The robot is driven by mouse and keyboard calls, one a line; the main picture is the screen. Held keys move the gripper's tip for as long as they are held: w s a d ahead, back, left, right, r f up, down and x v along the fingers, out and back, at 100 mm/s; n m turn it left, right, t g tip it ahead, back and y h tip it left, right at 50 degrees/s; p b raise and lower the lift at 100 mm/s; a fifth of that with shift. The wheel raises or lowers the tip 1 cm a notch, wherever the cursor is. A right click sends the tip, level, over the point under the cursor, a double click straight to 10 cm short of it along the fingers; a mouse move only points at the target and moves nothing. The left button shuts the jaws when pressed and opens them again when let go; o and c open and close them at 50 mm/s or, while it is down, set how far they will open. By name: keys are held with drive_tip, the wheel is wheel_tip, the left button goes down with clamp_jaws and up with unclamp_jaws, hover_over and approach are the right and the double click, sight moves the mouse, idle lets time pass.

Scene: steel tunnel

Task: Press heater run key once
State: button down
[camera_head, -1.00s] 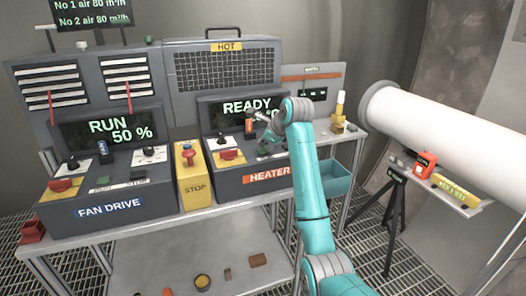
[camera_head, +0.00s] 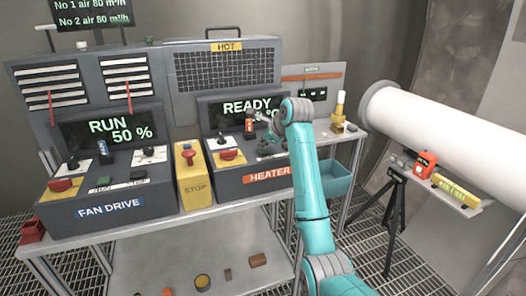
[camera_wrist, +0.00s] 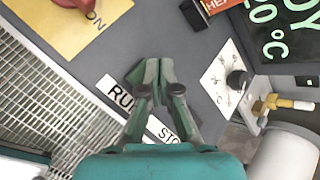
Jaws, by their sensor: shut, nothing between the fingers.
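The heater box (camera_head: 225,176) stands on the bench with an orange HEATER label, and its screen (camera_head: 247,107) reads READY. In the wrist view a white RUN label (camera_wrist: 116,92) lies on the grey panel, with a STOP label (camera_wrist: 163,131) beside it. The green run key (camera_wrist: 134,76) shows only in part at the fingertips. My gripper (camera_wrist: 152,66) is shut and empty, its tips over or against that key; I cannot tell whether they touch it. In the head view my gripper (camera_head: 265,147) is small and dark above the heater panel.
A red switch on a yellow plate (camera_wrist: 70,30) and a black knob (camera_wrist: 236,82) flank the fingers. Left of the heater stand a yellow STOP box (camera_head: 193,180) and the fan drive (camera_head: 110,195), reading RUN 50 %. A white pipe (camera_head: 445,130) is at right.

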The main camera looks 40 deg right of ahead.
sight(264, 151)
drive_tip(key=shift+f, duration=0.4)
drive_tip(key=shift+f, duration=0.45)
idle(0.9)
drive_tip(key=shift+r, duration=0.9)
drive_tip(key=shift+r, duration=2.5)
drive_tip(key=shift+s, duration=0.1)
